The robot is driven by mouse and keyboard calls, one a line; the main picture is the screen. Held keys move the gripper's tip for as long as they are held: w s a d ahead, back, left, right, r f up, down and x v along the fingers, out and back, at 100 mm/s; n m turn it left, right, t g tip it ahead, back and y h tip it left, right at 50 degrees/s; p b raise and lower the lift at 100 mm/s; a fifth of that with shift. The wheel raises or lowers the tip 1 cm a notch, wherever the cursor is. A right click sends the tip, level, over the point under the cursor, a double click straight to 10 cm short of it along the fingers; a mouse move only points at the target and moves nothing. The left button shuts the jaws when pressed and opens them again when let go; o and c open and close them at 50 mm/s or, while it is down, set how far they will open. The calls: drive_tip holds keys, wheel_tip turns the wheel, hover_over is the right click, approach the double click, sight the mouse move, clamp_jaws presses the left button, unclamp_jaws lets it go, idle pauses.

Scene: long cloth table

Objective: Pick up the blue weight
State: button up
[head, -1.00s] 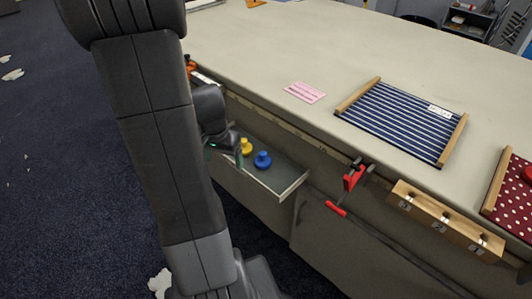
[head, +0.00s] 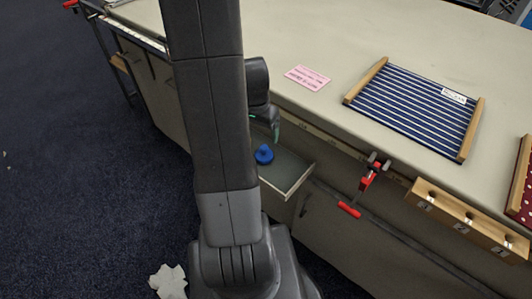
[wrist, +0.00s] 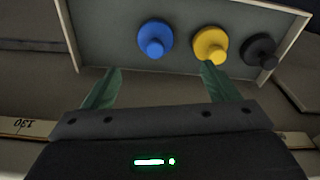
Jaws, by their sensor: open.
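The blue weight (head: 264,154) stands in an open drawer (head: 297,187) at the table's front. In the wrist view the blue weight (wrist: 154,40) is a round base with a knob, left of a yellow weight (wrist: 210,46) and a black weight (wrist: 260,52). My gripper (wrist: 158,80) is open and empty, its green fingers pointing toward the drawer. The blue weight lies beyond the fingertips, between their lines; the right fingertip is close to the yellow knob. In the head view my gripper (head: 275,132) is above the drawer, and my arm hides the yellow and black weights.
The drawer's walls enclose the weights. Right of it a red clamp (head: 366,182) and a wooden block with knobs (head: 468,219) sit along the table edge. A pink card (head: 307,78) and a striped blue board (head: 415,108) lie on the tabletop.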

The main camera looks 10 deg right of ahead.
sight(263, 147)
drive_tip(key=f, duration=0.5)
drive_tip(key=shift+w+d+f+b, duration=0.25)
drive_tip(key=shift+f+b, duration=0.05)
drive_tip(key=f, duration=0.4)
drive_tip(key=shift+s+d+f, duration=0.15)
drive_tip(key=shift+d, duration=0.25)
drive_tip(key=shift+f, duration=0.5)
drive_tip(key=shift+c, duration=0.2)
drive_tip(key=c, duration=1.3)
drive_tip(key=shift+c, duration=0.2)
drive_tip(key=shift+r, duration=0.15)
